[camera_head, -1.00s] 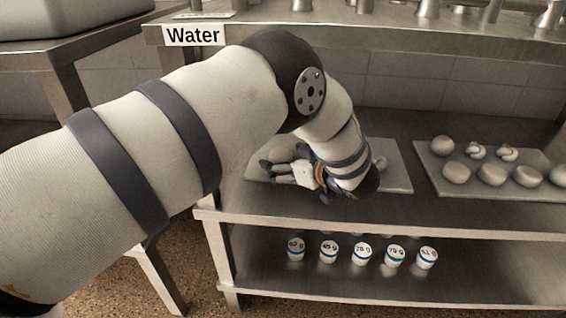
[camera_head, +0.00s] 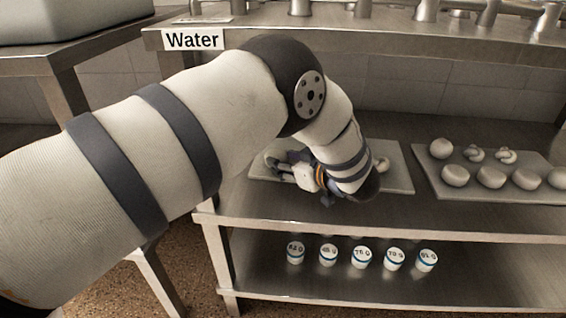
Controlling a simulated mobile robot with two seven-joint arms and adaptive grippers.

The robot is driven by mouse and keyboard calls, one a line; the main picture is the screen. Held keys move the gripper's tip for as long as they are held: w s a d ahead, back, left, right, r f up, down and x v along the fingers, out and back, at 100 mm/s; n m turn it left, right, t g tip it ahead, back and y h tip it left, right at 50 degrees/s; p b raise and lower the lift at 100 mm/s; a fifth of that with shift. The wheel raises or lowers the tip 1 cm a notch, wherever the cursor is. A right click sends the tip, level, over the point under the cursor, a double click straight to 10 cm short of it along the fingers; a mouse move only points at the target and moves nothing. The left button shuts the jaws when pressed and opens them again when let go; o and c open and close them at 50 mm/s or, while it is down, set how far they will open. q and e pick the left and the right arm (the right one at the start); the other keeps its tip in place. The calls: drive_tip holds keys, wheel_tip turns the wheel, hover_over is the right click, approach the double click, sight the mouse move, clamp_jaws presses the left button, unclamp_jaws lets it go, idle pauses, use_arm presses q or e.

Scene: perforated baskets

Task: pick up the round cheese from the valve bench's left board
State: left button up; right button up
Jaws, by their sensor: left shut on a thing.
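The left board (camera_head: 398,180) is a grey slab on the bench's middle shelf, partly covered by my left arm. My left gripper (camera_head: 276,161) is over its left part, with its dark fingers pointing left. It is shut on a pale rounded thing, the round cheese (camera_head: 272,149), which shows only in part behind the fingers. I cannot tell whether the cheese touches the board. Another small pale piece (camera_head: 382,164) shows on the board just right of my wrist. My right gripper is not in view.
A second board (camera_head: 432,179) to the right holds several round pale pieces and knotted ones. Several labelled white cups (camera_head: 361,257) stand on the lower shelf. The upper shelf with the "Water" sign (camera_head: 193,40) overhangs behind my arm. The shelf front below the boards is clear.

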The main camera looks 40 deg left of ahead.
use_arm(q)
drive_tip(key=shift+s+a+f, duration=0.1)
drive_tip(key=shift+s+f, duration=0.2)
drive_tip(key=shift+f, duration=0.3)
wheel_tip(320, 180, up, 4)
drive_tip(key=shift+a+f+p, duration=0.15)
drive_tip(key=shift+f+p, duration=0.05)
drive_tip(key=shift+p, duration=0.5)
clamp_jaws()
drive_tip(key=s+d+r+p, duration=0.2)
drive_tip(key=s+r+p, duration=0.1)
drive_tip(key=s+r, duration=0.2)
drive_tip(key=s+d+r+p, duration=0.2)
drive_tip(key=s+d+r, duration=0.1)
drive_tip(key=s, duration=0.4)
drive_tip(key=shift+s+r+p, duration=0.35)
drive_tip(key=shift+r+p, duration=0.05)
drive_tip(key=shift+r, duration=0.45)
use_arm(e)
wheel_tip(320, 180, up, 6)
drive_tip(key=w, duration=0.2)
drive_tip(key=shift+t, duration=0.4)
use_arm(q)
drive_tip(key=o, duration=1.7)
unclamp_jaws()
